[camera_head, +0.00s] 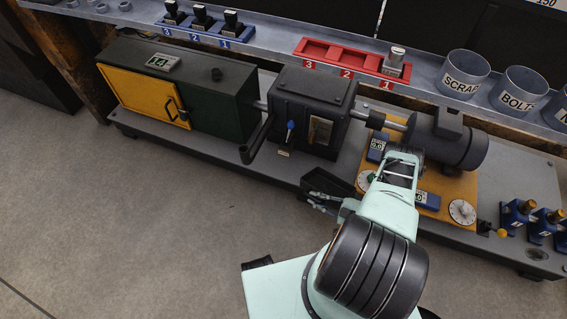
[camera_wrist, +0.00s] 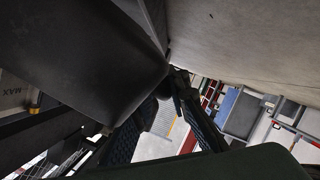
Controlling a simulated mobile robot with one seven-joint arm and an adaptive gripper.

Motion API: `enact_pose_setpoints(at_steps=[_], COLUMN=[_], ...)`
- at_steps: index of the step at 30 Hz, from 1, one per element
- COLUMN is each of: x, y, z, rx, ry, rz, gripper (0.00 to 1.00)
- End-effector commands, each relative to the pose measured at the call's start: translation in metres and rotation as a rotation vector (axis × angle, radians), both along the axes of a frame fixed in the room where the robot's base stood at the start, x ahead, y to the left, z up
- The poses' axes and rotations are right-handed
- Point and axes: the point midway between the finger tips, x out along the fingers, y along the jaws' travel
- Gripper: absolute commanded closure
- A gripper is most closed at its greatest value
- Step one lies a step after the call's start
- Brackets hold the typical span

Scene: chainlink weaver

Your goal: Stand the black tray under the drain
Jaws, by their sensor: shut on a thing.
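The black tray (camera_head: 326,182) is at the front edge of the grey machine bench, in front and to the right of the dark gearbox (camera_head: 310,112). My gripper (camera_head: 319,201) is shut on the tray at its near side. In the wrist view a large dark surface, seemingly the tray (camera_wrist: 75,50), fills the upper left, and my gripper's fingers (camera_wrist: 168,100) reach to its edge. I cannot tell which part is the drain. Contact between tray and bench is unclear.
A black angled bar (camera_head: 257,141) juts forward left of the gearbox. An orange plate (camera_head: 431,190) with dials and a motor (camera_head: 446,142) lies right, partly behind my arm. The floor (camera_head: 150,220) in front is clear.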

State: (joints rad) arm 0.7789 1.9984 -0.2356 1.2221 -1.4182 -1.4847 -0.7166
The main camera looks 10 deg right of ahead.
Motion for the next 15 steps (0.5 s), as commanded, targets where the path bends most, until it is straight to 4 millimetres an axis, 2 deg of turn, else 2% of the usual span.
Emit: enact_pose_setpoints(at_steps=[1, 6, 11, 15], x=[0.004, 0.004, 0.011, 0.034], y=[-0.014, -0.017, -0.012, 0.009], z=[-0.022, -0.043, -0.048, -0.046], rx=[-0.023, -0.026, -0.024, -0.021], ry=[0.002, 0.003, 0.002, -0.001], rz=[-0.023, -0.024, -0.024, -0.021], gripper=[1.0, 1.0, 1.0, 1.0])
